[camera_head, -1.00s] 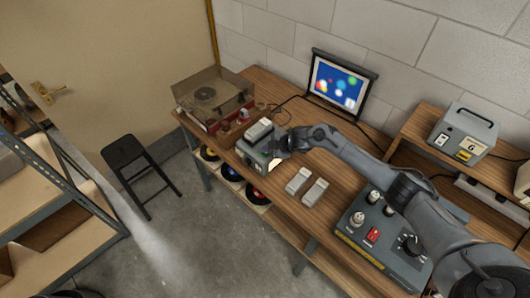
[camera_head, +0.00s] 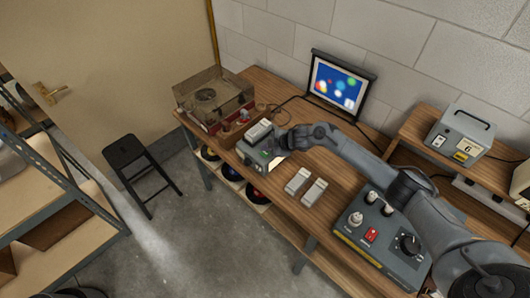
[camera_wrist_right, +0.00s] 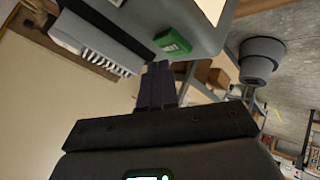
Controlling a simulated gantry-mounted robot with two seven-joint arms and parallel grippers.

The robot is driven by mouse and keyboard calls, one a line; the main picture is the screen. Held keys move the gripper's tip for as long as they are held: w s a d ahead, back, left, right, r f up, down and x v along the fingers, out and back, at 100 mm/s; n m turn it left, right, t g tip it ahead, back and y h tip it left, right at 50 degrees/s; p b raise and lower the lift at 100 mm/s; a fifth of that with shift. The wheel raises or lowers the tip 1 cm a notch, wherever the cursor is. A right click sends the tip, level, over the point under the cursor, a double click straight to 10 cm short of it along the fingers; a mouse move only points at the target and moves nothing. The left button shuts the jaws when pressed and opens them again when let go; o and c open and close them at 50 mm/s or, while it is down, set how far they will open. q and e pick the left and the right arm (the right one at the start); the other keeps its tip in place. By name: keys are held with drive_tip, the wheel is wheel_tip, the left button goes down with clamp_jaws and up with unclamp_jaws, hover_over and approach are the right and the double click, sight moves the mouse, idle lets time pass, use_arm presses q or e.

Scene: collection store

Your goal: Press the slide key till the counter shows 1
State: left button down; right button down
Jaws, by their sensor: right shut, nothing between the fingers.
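The grey slide projector (camera_head: 257,148) stands at the left part of the wooden bench, with a pale slide tray on top. The tray also shows in the right wrist view (camera_wrist_right: 95,45). A green key (camera_wrist_right: 172,41) sits on the projector's grey face. My right gripper (camera_head: 274,155) is shut and empty beside the projector. Its dark fingertips (camera_wrist_right: 158,68) are close to the green key; I cannot tell whether they touch it. The counter (camera_head: 465,150) is a yellow-framed window on a grey box at right; its digit is hard to read now. My left gripper is not in view.
The screen (camera_head: 336,84) at the back shows coloured blobs on blue. Two pale grey blocks (camera_head: 305,186) lie on the bench. A control box with knobs (camera_head: 382,230) stands at its right part. A record player (camera_head: 210,97) is at the far left end.

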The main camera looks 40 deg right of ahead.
sight(267, 154)
drive_tip(key=shift+r, duration=0.1)
wheel_tip(267, 154, up, 5)
drive_tip(key=p, duration=0.4)
idle(0.5)
